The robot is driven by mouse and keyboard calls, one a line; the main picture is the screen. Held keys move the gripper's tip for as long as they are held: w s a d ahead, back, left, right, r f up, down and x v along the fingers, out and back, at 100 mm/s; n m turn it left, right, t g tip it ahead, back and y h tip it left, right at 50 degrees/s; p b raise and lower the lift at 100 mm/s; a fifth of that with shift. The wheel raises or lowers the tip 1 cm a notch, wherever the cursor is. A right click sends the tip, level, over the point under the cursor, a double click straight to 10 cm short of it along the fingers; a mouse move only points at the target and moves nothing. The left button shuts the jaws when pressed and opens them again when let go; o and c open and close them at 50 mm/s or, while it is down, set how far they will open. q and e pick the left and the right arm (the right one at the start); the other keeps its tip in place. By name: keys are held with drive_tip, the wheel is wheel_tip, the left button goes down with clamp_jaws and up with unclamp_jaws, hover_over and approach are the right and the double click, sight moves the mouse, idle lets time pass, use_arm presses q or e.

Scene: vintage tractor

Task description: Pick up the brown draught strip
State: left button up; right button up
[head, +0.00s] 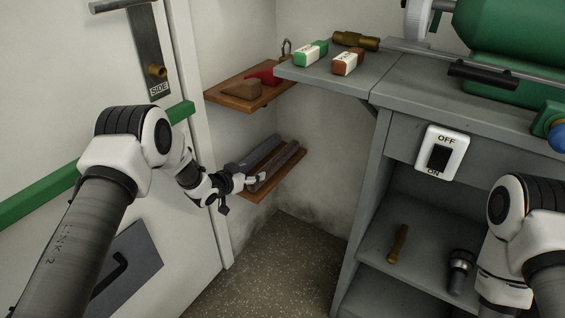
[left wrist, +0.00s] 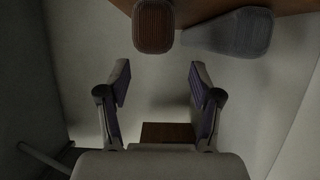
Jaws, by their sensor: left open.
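The brown draught strip (head: 277,163) lies lengthwise on the lower wooden wall shelf (head: 254,197), beside a grey strip (head: 253,151). In the left wrist view the brown strip's ribbed end (left wrist: 153,26) is at the top, beyond the fingertips, with the rounded grey end (left wrist: 236,32) to its right. My left gripper (head: 254,180) is at the shelf's front end, near the brown strip's near end. In the left wrist view its fingers (left wrist: 159,78) are apart with nothing between them. My right gripper is out of view; only that arm shows.
An upper wooden shelf (head: 233,101) with a brown block and a red item hangs above. The door (head: 60,140) stands at left. The grey bench (head: 350,82), with green and brown boxes on it, is at right. The floor (head: 290,262) below the shelf is clear.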

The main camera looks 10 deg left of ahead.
sight(264, 170)
use_arm(q)
drive_tip(key=shift+w+d+f, duration=0.25)
drive_tip(key=shift+w, duration=0.2)
drive_tip(key=b+x, duration=0.1)
drive_tip(key=x, duration=0.2)
drive_tip(key=b+x, duration=0.1)
drive_tip(key=x, duration=0.1)
drive_tip(key=shift+s+d+f+b, duration=0.1)
drive_tip(key=shift+d+f+b, duration=0.15)
drive_tip(key=shift+d+b, duration=0.1)
drive_tip(key=shift+w, duration=0.35)
clamp_jaws()
